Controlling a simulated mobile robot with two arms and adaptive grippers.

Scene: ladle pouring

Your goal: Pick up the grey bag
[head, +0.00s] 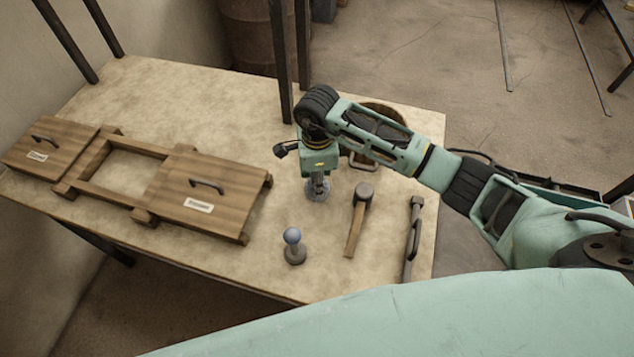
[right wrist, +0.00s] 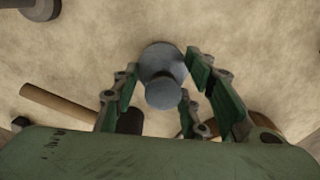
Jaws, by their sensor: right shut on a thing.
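I make out no bag shape in either view. A grey object with a round knob and a wider round base (head: 318,193) stands upright on the table under my right gripper (head: 316,180). My left gripper is not in view.
A similar object with a blue-grey ball top (head: 293,245) stands nearer the front edge. A mallet (head: 358,218) and a dark metal tool (head: 413,238) lie to the right. A wooden frame with lids (head: 110,168) fills the left. A round brown container (head: 383,115) is behind my arm.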

